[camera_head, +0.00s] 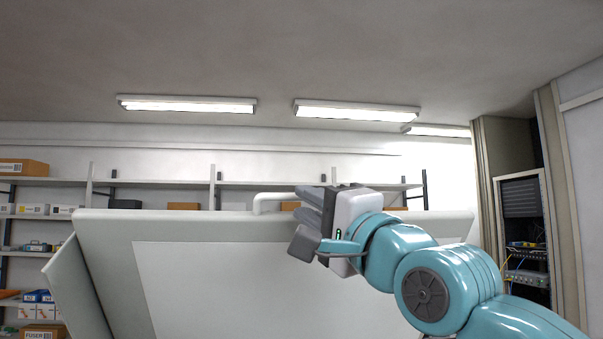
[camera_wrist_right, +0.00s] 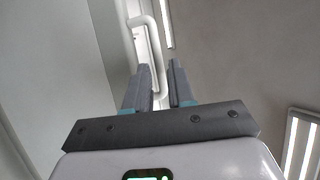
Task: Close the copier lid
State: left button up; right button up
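The copier lid (camera_head: 250,285) is a large pale panel standing raised in front of me in the head view. A white bar handle (camera_head: 272,197) sticks up from its top edge, its right part hidden behind my gripper. My right gripper (camera_head: 303,220) is at the lid's top edge by the handle, its dark fingers spread apart. In the right wrist view the fingers (camera_wrist_right: 159,75) have a gap between them, and the white handle (camera_wrist_right: 140,36) shows in and beyond that gap. I cannot tell whether they touch it. My left gripper is not in view.
A slanted pale panel (camera_head: 75,285) stands at the lid's left. Shelves with boxes (camera_head: 25,167) line the back wall. A dark equipment rack (camera_head: 523,235) stands at the right. The space above the lid is clear up to the ceiling lights.

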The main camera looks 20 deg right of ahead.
jog(key=shift+w+a+r+p, duration=0.25)
jog(key=shift+w+a, duration=0.1)
jog(key=shift+w, duration=0.3)
jog(key=shift+w+a+r+p, duration=0.1)
jog(key=shift+w+a+p, duration=0.1)
jog(key=shift+w+a, duration=0.3)
jog(key=shift+s+d, duration=0.1)
jog(key=shift+d, duration=0.4)
jog(key=shift+c, duration=0.3)
jog(key=shift+a, duration=0.1)
grip_shut()
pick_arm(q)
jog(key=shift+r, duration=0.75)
pick_arm(e)
jog(key=shift+f, duration=0.1)
